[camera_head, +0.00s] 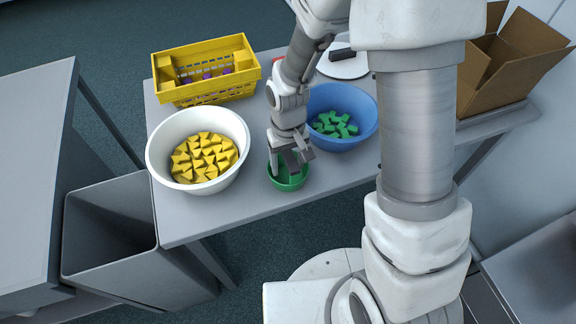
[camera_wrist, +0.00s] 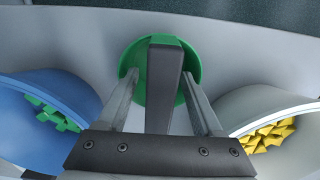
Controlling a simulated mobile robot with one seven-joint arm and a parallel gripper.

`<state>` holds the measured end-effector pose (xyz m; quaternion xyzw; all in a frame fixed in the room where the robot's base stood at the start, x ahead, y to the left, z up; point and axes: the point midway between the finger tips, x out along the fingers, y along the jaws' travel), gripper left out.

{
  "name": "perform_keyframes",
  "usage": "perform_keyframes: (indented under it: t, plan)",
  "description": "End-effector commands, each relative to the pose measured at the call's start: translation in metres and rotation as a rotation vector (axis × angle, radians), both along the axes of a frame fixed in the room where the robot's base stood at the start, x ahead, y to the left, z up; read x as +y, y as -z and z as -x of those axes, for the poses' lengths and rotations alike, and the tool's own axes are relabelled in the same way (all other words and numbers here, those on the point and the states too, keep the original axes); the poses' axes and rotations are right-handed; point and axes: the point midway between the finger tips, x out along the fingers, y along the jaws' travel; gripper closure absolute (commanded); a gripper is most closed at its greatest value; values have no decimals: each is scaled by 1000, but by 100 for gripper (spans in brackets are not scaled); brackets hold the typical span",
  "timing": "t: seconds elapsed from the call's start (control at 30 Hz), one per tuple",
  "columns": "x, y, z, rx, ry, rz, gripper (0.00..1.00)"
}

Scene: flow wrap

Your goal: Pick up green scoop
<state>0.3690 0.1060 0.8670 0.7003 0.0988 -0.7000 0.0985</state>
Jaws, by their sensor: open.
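The green scoop (camera_head: 289,184) is a small round green bowl at the front edge of the table, between the white bowl and the blue bowl. My gripper (camera_head: 287,161) points down over it, with its fingertips at or just inside the rim. In the wrist view the scoop (camera_wrist: 152,52) lies beyond my open gripper (camera_wrist: 160,76), whose two light grey fingers stand apart in front of it. A dark grey bar stands between the fingers and covers the scoop's middle; I cannot tell whether it is a handle. Contact with the scoop cannot be told.
A white bowl (camera_head: 157,160) of yellow pieces stands close on the left. A blue bowl (camera_head: 350,97) of green pieces stands close behind on the right. A yellow basket (camera_head: 205,95) is at the back left. A cardboard box (camera_head: 505,65) stands at the far right, and a grey bin (camera_head: 105,240) below left.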

Motion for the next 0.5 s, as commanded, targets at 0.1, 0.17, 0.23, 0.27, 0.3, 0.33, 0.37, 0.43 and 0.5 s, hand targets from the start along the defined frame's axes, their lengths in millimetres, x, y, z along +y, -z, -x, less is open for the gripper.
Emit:
perform_keyframes:
  t: [0.1, 0.17, 0.23, 0.27, 0.3, 0.33, 0.37, 0.43, 0.5]
  plan:
    - [0, 0, 0, 0, 0, 0, 32]
    - [0, 0, 0, 0, 0, 0, 40]
    - [0, -1, 0, 0, 0, 0, 52]
    - [0, -1, 0, 0, 0, 0, 58]
    - [0, -1, 0, 0, 0, 0, 65]
    - [0, -1, 0, 0, 0, 0, 70]
    - [0, -1, 0, 0, 0, 0, 76]
    - [0, -1, 0, 0, 0, 0, 88]
    - [0, -1, 0, 0, 0, 0, 100]
